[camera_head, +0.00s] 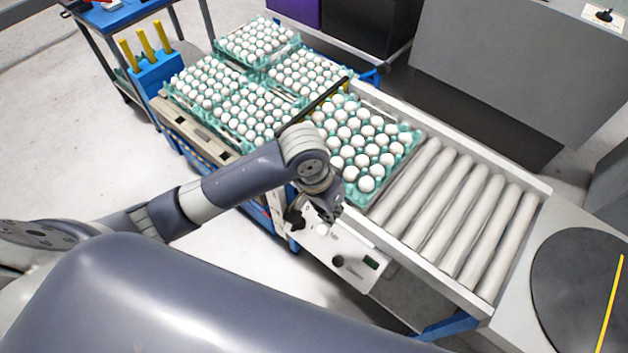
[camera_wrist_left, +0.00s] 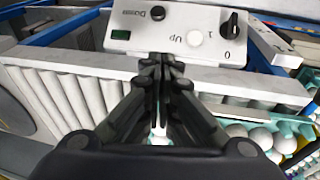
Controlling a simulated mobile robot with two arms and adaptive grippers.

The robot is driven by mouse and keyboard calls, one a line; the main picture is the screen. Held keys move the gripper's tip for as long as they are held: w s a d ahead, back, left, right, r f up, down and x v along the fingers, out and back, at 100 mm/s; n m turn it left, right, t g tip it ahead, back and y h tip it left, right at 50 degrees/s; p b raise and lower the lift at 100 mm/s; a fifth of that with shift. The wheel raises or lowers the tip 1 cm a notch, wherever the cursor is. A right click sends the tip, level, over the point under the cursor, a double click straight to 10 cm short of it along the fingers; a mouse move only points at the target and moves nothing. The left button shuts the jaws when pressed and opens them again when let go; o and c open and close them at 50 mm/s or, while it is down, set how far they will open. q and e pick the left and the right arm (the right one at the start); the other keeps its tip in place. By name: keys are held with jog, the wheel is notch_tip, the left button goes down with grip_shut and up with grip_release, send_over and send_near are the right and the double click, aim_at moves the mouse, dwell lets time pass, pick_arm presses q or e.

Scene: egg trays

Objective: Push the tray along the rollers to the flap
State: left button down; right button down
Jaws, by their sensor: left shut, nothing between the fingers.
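The green tray (camera_head: 408,152) full of white eggs sits at the upper left end of the grey rollers (camera_head: 455,215). My left gripper (camera_head: 328,211) is by the near side rail, beside the tray's near corner and above the white control box; I cannot tell whether it touches the tray. In the left wrist view the fingers (camera_wrist_left: 161,62) are shut and empty, pointing toward the control box. Part of the tray (camera_wrist_left: 292,126) shows at the right there, with bare rollers (camera_wrist_left: 60,95) at the left. No flap can be made out for certain. My right gripper is out of view.
The control box (camera_head: 350,245) with knobs and a small display hangs on the near rail. More egg trays (camera_head: 262,68) stand on a cart behind. A dark bar (camera_head: 315,106) crosses near the tray's left edge. A dark disc (camera_head: 575,285) lies past the clear rollers.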

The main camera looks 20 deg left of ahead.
pick_arm(q)
jog(key=w+a+r+n+g+y, duration=0.1)
jog(key=w+a+r+n+y, duration=0.15)
jog(key=w+a, duration=0.45)
notch_tip(320, 180, down, 9)
jog(key=w+p, duration=0.1)
jog(key=w, duration=0.1)
jog(key=shift+w+a, duration=0.3)
jog(key=shift+w, duration=0.1)
jog(key=shift+w+d, duration=0.2)
jog(key=shift+w, duration=1.15)
jog(key=shift+s, duration=0.1)
